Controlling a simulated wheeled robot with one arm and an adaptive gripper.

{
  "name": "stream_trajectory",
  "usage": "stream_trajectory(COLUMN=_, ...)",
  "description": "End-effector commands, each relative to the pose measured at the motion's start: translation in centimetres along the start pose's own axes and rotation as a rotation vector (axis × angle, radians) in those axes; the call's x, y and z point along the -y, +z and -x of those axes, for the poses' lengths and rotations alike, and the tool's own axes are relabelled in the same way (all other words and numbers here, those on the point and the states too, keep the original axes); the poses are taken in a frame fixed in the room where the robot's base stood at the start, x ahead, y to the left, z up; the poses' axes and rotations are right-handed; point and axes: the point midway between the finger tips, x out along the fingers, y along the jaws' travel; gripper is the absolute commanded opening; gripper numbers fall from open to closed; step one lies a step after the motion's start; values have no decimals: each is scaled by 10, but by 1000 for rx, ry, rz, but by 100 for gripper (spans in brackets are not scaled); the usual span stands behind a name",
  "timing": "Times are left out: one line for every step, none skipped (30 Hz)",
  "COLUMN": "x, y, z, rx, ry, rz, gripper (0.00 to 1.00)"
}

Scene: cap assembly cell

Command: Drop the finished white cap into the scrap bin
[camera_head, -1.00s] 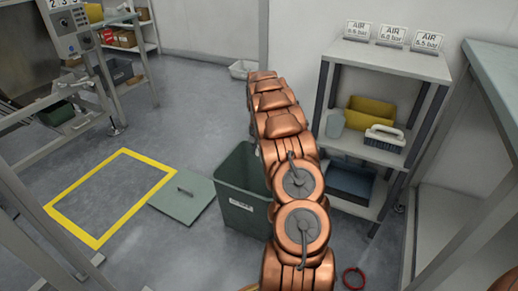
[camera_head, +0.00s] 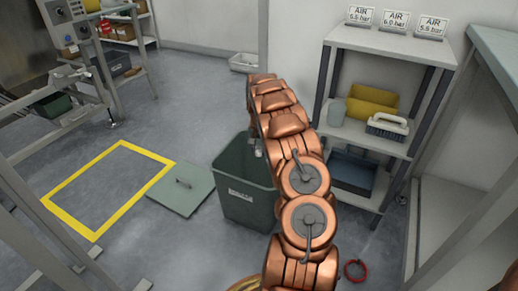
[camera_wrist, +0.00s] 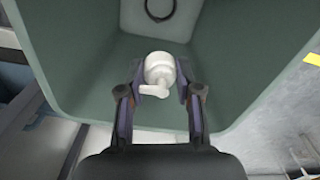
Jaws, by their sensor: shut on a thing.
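The white cap (camera_wrist: 158,70) sits between the fingertips of my gripper (camera_wrist: 158,85) in the wrist view, with a small spout or arm pointing left. My gripper is shut on it. The green scrap bin (camera_head: 247,205) stands open on the floor in the head view. In the wrist view the bin's inside wall (camera_wrist: 80,50) surrounds the cap, which is over the bin's opening. A dark ring (camera_wrist: 160,8) lies on the bin's pale bottom. In the head view my arm covers the right part of the bin, and the cap cannot be made out.
A flat green lid (camera_head: 180,188) lies on the floor left of the bin, beside a yellow-marked square (camera_head: 108,188). A red ring (camera_head: 355,270) lies on the floor.

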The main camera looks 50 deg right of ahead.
Motion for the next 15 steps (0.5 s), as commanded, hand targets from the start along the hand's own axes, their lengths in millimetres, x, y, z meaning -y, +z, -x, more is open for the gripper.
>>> stream_trajectory(x=0, y=0, z=0, rx=0, ry=0, rz=0, gripper=36)
stream_trajectory(x=0, y=0, z=0, rx=0, ry=0, rz=0, gripper=39)
stream_trajectory(x=0, y=0, z=0, rx=0, ry=0, rz=0, gripper=43)
stream_trajectory(x=0, y=0, z=0, rx=0, ry=0, rz=0, gripper=46)
stream_trajectory(x=0, y=0, z=0, rx=0, ry=0, rz=0, gripper=49)
stream_trajectory(x=0, y=0, z=0, rx=0, ry=0, rz=1, gripper=54)
stream_trajectory(x=0, y=0, z=0, rx=0, ry=0, rz=1, gripper=57)
stream_trajectory(x=0, y=0, z=0, rx=0, ry=0, rz=1, gripper=60)
stream_trajectory(x=0, y=0, z=0, rx=0, ry=0, rz=1, gripper=63)
stream_trajectory(x=0, y=0, z=0, rx=0, ry=0, rz=1, gripper=63)
stream_trajectory(x=0, y=0, z=0, rx=0, ry=0, rz=1, gripper=63)
stream_trajectory(x=0, y=0, z=0, rx=0, ry=0, rz=1, gripper=63)
stream_trajectory(x=0, y=0, z=0, rx=0, ry=0, rz=1, gripper=63)
stream_trajectory(x=0, y=0, z=0, rx=0, ry=0, rz=1, gripper=63)
stream_trajectory(x=0, y=0, z=0, rx=0, ry=0, rz=1, gripper=63)
